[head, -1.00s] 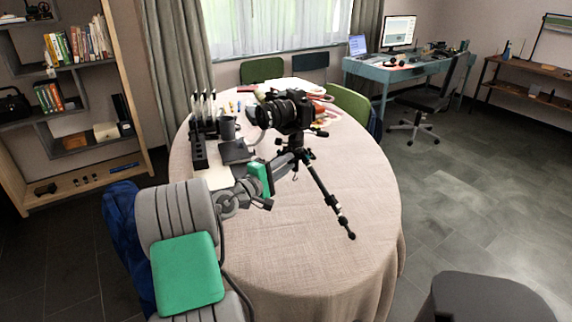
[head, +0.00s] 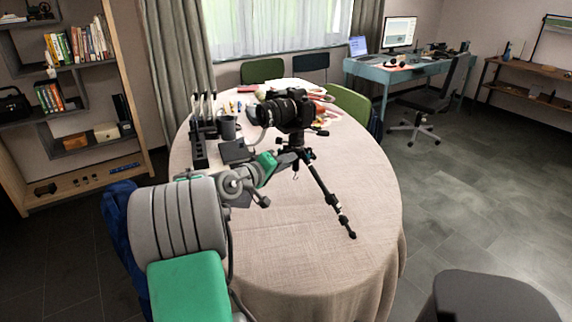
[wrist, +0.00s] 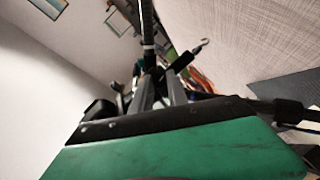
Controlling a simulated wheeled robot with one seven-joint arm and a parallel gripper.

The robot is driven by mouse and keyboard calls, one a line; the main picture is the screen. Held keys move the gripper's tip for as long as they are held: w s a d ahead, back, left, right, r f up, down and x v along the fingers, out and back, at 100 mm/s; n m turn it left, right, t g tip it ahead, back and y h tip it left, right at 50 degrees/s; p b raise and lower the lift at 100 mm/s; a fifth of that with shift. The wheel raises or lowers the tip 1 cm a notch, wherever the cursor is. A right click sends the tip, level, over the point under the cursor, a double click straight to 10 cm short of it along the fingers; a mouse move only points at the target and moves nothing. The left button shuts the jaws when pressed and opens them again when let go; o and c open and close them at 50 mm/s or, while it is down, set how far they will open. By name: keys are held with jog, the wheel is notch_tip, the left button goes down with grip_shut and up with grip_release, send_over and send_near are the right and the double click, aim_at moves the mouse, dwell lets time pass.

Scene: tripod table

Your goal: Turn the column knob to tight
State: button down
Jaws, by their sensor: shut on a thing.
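A black tripod (head: 325,195) stands on the round table with a black camera (head: 285,108) on top. My gripper (head: 299,155) reaches in from the left to the tripod's centre, just below the camera. In the wrist view, the grey fingers of my gripper (wrist: 160,88) are close together at the foot of the dark column (wrist: 147,30). They are shut on a small part there, which I take to be the column knob; the fingers mostly hide it. A small hook (wrist: 200,46) sticks out beside the column. The knob's marking cannot be read.
The round table (head: 300,255) has a beige cloth, bare in front and at right. Several small items lie behind the camera.

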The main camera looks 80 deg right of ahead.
jog(key=shift+s+r+m+t+y+b, duration=0.15)
jog(key=shift+m+t+y+b, duration=0.1)
jog(key=shift+m+t+b, duration=1.3)
jog(key=shift+s+f+m+t+y+b, duration=0.2)
jog(key=shift+m+t+b, duration=0.65)
jog(key=shift+m+b, duration=1.35)
jog(key=shift+w+r, duration=0.15)
jog(key=shift+r, duration=0.05)
jog(key=c, duration=1.3)
grip_release()
